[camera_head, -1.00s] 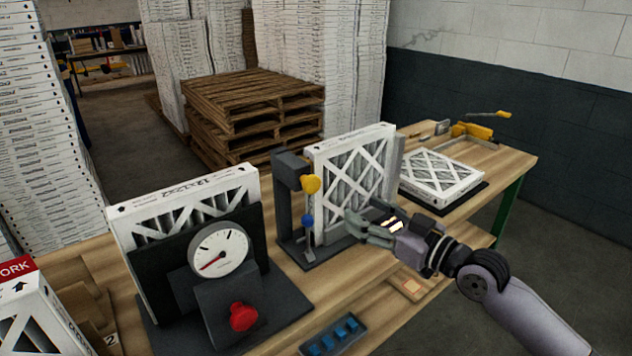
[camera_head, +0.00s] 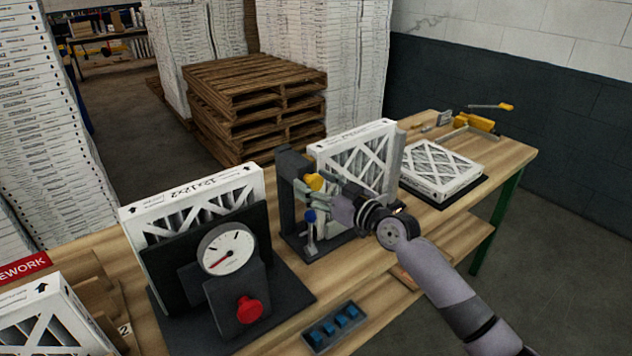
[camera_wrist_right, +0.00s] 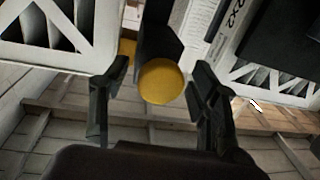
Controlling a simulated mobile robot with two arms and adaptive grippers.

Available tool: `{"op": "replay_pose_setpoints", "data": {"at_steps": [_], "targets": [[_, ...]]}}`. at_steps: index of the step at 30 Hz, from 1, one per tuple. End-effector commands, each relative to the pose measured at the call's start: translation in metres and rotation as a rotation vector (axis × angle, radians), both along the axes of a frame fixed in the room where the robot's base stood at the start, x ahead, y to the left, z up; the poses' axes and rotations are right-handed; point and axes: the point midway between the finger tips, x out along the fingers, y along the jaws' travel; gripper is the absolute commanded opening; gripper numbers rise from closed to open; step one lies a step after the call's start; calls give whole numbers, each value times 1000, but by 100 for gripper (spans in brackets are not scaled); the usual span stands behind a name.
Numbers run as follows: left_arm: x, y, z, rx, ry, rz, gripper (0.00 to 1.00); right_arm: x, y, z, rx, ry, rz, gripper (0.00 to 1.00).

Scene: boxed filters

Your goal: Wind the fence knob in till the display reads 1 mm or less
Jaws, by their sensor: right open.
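A round yellow knob (camera_head: 315,182) sits on a dark upright fixture (camera_head: 291,165) in front of a standing filter. My right gripper (camera_head: 318,193) is at this knob with its fingers open. In the right wrist view the yellow knob (camera_wrist_right: 161,82) shows between the two spread fingers (camera_wrist_right: 160,68), with a gap on each side. A blue knob (camera_head: 309,215) sits below the yellow one on the fixture. No numeric display is readable; a round white dial (camera_head: 228,248) with a red needle pointing lower left stands on the nearer station. My left gripper is out of view.
A red knob (camera_head: 249,309) is below the dial. A boxed filter (camera_head: 356,160) stands behind the fixture, and another (camera_head: 440,168) lies flat at the right. A tray of blue pieces (camera_head: 334,327) is at the front. Pallets (camera_head: 255,100) stand behind the bench.

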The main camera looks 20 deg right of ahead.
Motion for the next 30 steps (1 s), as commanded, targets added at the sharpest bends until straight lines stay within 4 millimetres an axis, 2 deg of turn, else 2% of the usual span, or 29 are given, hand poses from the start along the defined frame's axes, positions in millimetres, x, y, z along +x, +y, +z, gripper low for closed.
{"op": "replay_pose_setpoints", "data": {"at_steps": [6, 27, 30], "targets": [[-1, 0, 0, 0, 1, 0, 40, 0, 0, 0, 0, 0, 0, 55], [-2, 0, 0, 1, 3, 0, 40, 0, 0, 0, 0, 0, 0, 9], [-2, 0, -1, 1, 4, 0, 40, 0, 0, 0, 1, 0, 0, 7]]}}
